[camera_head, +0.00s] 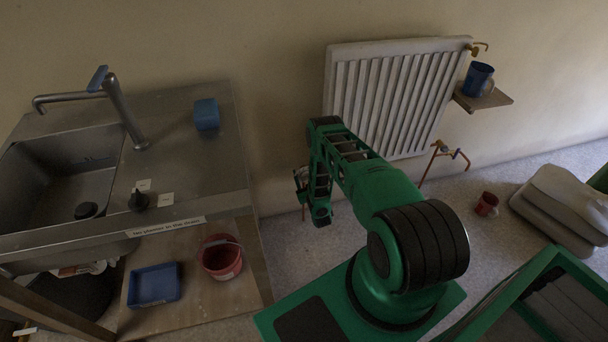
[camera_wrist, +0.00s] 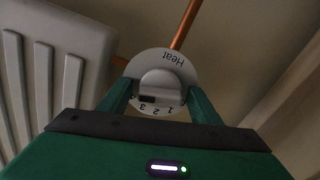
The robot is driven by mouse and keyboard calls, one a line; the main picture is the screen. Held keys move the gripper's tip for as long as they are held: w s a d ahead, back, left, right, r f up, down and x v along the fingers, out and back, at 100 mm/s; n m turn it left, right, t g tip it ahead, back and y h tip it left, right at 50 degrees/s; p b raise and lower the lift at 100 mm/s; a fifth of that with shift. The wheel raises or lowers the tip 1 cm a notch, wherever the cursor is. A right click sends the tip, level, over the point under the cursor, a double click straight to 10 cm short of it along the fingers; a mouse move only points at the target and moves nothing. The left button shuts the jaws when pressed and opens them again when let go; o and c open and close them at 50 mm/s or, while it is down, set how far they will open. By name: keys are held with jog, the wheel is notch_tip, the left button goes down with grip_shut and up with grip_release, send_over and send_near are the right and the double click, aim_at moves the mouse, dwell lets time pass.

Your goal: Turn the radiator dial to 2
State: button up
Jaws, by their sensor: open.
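The radiator (camera_head: 385,97) is white and ribbed, on the wall behind my arm; its edge also shows in the wrist view (camera_wrist: 60,70). The radiator dial (camera_wrist: 165,72) is a pale round disc with a raised grey knob, the word "Heat" and the numbers 1, 2 and 3, seen upside down. A dark mark on the knob sits nearest the 3. My gripper (camera_wrist: 161,90) is open, with one green finger on each side of the knob; I cannot tell whether they touch it. In the head view my arm hides the dial.
A copper pipe (camera_wrist: 186,24) runs from the dial. A metal sink counter (camera_head: 180,165) stands left of my arm. A shelf (camera_head: 486,98) with a blue mug (camera_head: 478,79) is right of the radiator. A red mug (camera_head: 486,204) and grey sacks (camera_head: 565,205) are on the floor.

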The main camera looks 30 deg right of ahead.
jog(key=c, duration=1)
jog(key=shift+n, duration=0.3)
jog(key=n, duration=0.3)
jog(key=shift+a+n, duration=0.15)
jog(key=shift+n, duration=0.15)
jog(key=n, duration=0.4)
jog(key=shift+a+f+n, duration=0.15)
jog(key=shift+n, duration=0.15)
jog(key=n, duration=0.4)
jog(key=shift+a+f+n, duration=0.1)
jog(key=shift+n, duration=0.2)
jog(key=shift+f+n, duration=0.15)
jog(key=shift+n, duration=1.95)
